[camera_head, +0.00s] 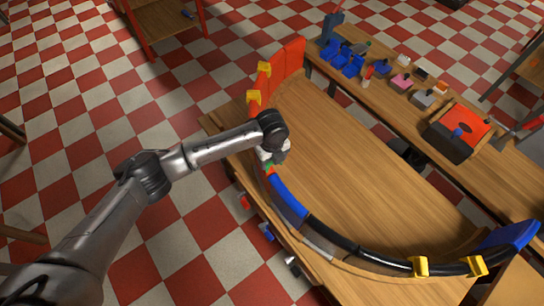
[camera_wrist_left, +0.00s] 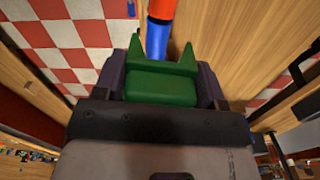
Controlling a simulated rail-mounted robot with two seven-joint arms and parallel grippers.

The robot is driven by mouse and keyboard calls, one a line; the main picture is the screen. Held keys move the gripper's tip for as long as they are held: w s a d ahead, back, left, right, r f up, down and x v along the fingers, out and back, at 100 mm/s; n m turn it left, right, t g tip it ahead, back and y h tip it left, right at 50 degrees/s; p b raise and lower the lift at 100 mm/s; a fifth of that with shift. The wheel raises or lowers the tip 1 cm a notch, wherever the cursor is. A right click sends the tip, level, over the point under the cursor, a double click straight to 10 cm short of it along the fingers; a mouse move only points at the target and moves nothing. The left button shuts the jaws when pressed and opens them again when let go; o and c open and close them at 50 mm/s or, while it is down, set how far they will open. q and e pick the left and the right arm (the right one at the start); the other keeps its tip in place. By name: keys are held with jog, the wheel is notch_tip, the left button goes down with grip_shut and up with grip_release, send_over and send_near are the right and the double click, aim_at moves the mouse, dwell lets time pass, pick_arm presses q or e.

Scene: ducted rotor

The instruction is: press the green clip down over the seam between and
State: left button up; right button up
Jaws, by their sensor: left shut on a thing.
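My left gripper (camera_head: 270,160) is shut on the green clip (camera_wrist_left: 160,85), which shows between the dark fingers in the left wrist view with its two prongs pointing away from the wrist. In the head view only a speck of green shows under the gripper. A red segment (camera_wrist_left: 162,8) and a blue segment (camera_wrist_left: 157,40) meet at a seam just ahead of the prongs. In the head view the blue segment (camera_head: 287,200) lies below the gripper on the curved ring. Whether the clip touches the seam I cannot tell. My right gripper is not in view.
The ring curves along the wooden table (camera_head: 350,170), with orange-red segments (camera_head: 289,58) at the far end and black ones (camera_head: 370,257) nearer. Yellow clips (camera_head: 420,266) sit on other seams. A side bench (camera_head: 400,105) holds blue parts, small blocks and a red-topped box (camera_head: 460,130).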

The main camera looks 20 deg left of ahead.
aim_at(272, 172)
pick_arm(q)
jog(key=shift+f+b, duration=1.55)
jog(key=shift+f, duration=1.8)
jog(key=shift+f+b, duration=0.55)
jog(key=shift+f, duration=0.75)
jog(key=shift+f, duration=0.25)
jog(key=o, duration=1)
notch_tip(272, 172, up, 14)
jog(key=shift+f, duration=0.1)
